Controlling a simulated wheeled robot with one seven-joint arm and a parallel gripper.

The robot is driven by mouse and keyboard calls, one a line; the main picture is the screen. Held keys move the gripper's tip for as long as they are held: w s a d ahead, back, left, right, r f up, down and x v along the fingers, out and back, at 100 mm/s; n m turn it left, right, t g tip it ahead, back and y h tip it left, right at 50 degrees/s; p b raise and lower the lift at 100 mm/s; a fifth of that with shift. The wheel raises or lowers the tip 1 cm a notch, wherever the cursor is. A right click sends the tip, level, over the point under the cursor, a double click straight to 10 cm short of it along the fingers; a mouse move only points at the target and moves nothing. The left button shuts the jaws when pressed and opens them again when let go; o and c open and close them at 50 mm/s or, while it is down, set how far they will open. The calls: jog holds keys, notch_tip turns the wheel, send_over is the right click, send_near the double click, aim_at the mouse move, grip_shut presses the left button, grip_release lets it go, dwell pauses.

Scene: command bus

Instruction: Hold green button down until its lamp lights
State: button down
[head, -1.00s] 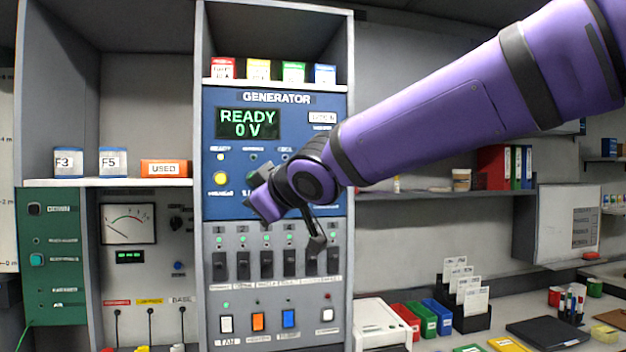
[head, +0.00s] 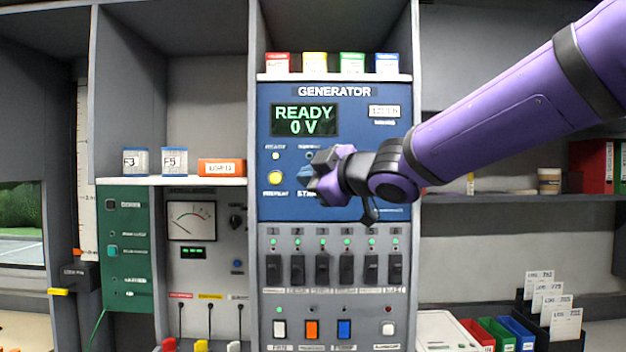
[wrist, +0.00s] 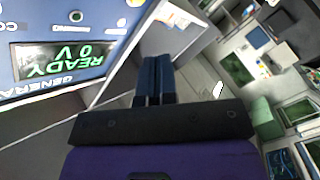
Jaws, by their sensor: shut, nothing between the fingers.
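The blue generator panel (head: 335,212) carries a display (head: 304,120) reading READY 0 V. A label that seems to begin START (head: 308,194) is partly covered by my gripper (head: 320,182). I cannot make out the green button; my gripper and wrist hide that part of the panel. In the wrist view the fingers (wrist: 153,82) are together and empty, with the display (wrist: 60,60) upside down to their left. I cannot tell whether the fingertips touch the panel.
Black switches (head: 322,268) with green lamps stand in a row below the panel. White, orange and blue rockers (head: 312,328) are lower down. Coloured boxes (head: 314,62) stand on the ledge above. An orange fuse box (head: 221,168) sits on the left shelf.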

jog(key=w, duration=0.8)
jog(key=shift+w, duration=0.35)
jog(key=shift+d, duration=0.1)
dwell(1.8)
jog(key=shift+w, duration=0.4)
jog(key=shift+w, duration=0.4)
dwell(0.6)
jog(key=shift+s, duration=0.1)
dwell(1.1)
jog(key=shift+s, duration=0.75)
jog(key=shift+s, duration=2.5)
